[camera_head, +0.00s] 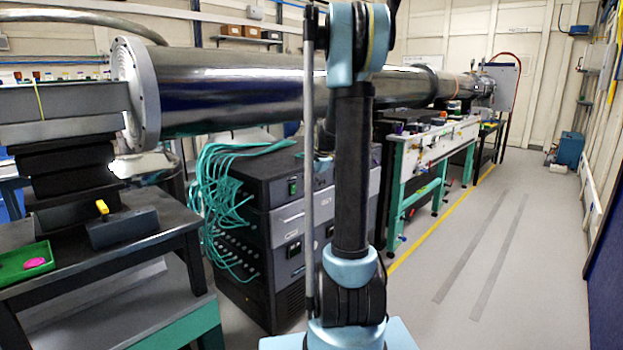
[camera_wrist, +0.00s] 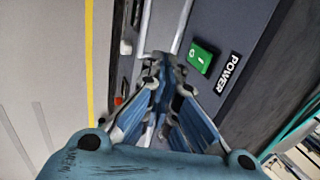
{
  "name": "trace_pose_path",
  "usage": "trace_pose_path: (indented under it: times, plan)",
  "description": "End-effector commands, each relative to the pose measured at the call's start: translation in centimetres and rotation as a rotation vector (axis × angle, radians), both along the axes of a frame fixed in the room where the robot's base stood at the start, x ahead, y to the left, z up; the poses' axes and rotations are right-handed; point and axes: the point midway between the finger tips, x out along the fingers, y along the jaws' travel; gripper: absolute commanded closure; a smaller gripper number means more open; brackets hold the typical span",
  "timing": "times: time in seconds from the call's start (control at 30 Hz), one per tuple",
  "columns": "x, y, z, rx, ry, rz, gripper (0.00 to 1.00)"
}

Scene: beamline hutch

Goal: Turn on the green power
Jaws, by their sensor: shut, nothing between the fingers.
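The green power switch (camera_wrist: 201,57) is a small green rocker with white marks, set in a dark panel beside a label reading POWER (camera_wrist: 228,72). I cannot tell from the marks whether it is on or off. In the head view the switch (camera_head: 293,186) is on the upper front of a black and grey cabinet (camera_head: 285,225), just left of my arm. My gripper (camera_wrist: 163,65) is shut and empty. In the wrist view its tips are left of the switch, with a gap in the picture; contact with the panel cannot be told.
Green cables (camera_head: 215,190) plug into the cabinet's left side. At left, a dark table (camera_head: 170,228) holds a green tray (camera_head: 30,262) and a yellow-handled block (camera_head: 122,228). A large steel pipe (camera_head: 225,92) runs above. The floor (camera_head: 480,240) at right is clear.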

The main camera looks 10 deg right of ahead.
Motion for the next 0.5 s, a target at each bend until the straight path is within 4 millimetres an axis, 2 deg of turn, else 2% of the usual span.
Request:
trace_pose_path:
  times: [0.07, 0.3, 0.5]
  plan:
    - [0.4, 0.3, -1.2, 0.000, 0.000, 0.000, 1.00]
    - [2.9, 2.1, -0.5, 0.000, -0.001, 0.001, 1.00]
    - [3.5, 2.6, -0.4, 0.000, -0.001, 0.001, 1.00]
